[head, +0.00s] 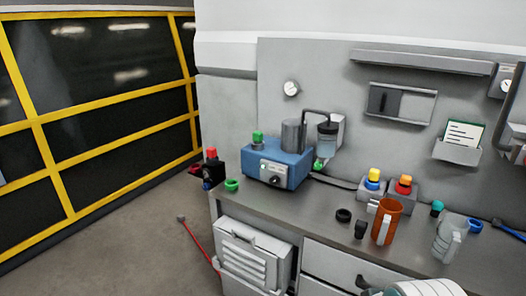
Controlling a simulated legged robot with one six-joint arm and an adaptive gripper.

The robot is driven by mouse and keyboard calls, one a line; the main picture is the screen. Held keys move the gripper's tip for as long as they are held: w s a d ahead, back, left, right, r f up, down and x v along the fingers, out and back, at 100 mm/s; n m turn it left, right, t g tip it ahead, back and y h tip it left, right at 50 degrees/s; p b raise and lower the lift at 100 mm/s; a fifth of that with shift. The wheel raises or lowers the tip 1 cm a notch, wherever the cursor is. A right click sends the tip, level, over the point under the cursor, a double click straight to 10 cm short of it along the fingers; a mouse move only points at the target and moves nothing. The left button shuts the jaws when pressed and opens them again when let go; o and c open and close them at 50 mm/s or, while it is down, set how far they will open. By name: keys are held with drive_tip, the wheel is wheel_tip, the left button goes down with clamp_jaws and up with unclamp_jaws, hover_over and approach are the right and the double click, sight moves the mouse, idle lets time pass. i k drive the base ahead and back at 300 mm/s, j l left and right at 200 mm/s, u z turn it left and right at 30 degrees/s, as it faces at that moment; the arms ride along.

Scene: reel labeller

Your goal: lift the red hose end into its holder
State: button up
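A thin red hose (198,244) shows at the lower left, in front of the floor and beside the bench's left end. Its upper end carries a small grey tip (181,218), which stands apart from anything else in the picture. Its lower part runs down to the white louvred cabinet front and is lost there. I cannot tell which thing is the holder. A black block with a red top (210,168) sits at the bench's left corner.
The grey bench top (320,199) carries a blue machine (278,166), an orange mug (386,224), a clear jug (448,240) and small caps. A louvred cabinet (248,262) stands below. Yellow-framed dark panels (90,125) line the left. The floor (130,240) between is clear.

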sight(211, 152)
drive_tip(key=i+j+z, duration=0.15)
drive_tip(key=z, duration=1.35)
drive_tip(key=j+z, duration=0.15)
drive_tip(key=j, duration=4.95)
